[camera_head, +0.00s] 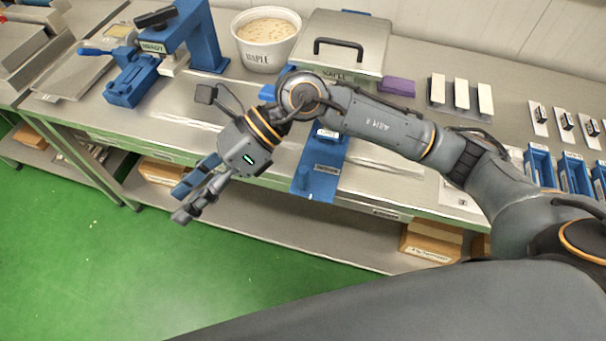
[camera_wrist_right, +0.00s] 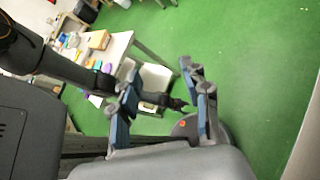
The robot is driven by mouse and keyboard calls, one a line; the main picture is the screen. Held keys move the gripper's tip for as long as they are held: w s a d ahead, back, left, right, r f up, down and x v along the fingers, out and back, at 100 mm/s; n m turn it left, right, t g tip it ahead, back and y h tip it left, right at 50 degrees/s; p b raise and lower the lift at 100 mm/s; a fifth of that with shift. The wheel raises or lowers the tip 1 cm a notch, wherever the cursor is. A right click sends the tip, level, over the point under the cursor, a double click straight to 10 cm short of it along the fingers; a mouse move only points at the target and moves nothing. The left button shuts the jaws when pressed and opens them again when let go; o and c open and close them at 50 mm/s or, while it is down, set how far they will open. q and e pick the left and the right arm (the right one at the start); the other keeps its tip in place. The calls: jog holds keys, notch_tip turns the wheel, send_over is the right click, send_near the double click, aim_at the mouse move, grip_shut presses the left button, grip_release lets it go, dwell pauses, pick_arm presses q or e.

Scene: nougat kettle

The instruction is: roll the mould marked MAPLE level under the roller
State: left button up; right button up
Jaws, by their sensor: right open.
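My right gripper (camera_head: 190,200) is open and empty in the head view, in front of the bench's front edge, over the lower shelf and floor. Its two blue-padded fingers show in the right wrist view (camera_wrist_right: 164,112) with nothing between them. Several blue moulds (camera_head: 571,170) stand at the bench's right end; their labels are too small to read. A blue piece with a label (camera_head: 321,180) lies at the front edge, partly hidden by my arm. I cannot make out the roller. A dark gripper (camera_wrist_right: 176,104), seemingly my left, is small in the wrist view; its jaws are unclear.
A white tub marked MAPLE (camera_head: 266,42) stands at the back beside a steel lidded box (camera_head: 350,35). A blue machine (camera_head: 190,35) stands left. A purple block (camera_head: 398,87) and a tray of pale bars (camera_head: 460,112) lie right. The green floor (camera_head: 110,270) is clear.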

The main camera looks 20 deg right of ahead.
jog(key=w+d+f+n+t+h, duration=0.2)
jog(key=w+d+f+h, duration=0.4)
jog(key=d, duration=0.3)
jog(key=t+h, duration=0.2)
jog(key=h, duration=0.4)
send_over(303, 176)
jog(key=w, duration=0.1)
jog(key=f, duration=0.1)
jog(key=f+p, duration=0.1)
jog(key=f, duration=0.3)
jog(key=f+p, duration=0.2)
jog(key=f, duration=0.2)
jog(key=f+p, duration=0.1)
jog(key=f, duration=0.3)
jog(key=shift+w+d+f+p, duration=0.1)
jog(key=shift+d+p, duration=0.15)
jog(key=shift+p, duration=0.1)
jog(key=shift+f, duration=0.75)
grip_shut()
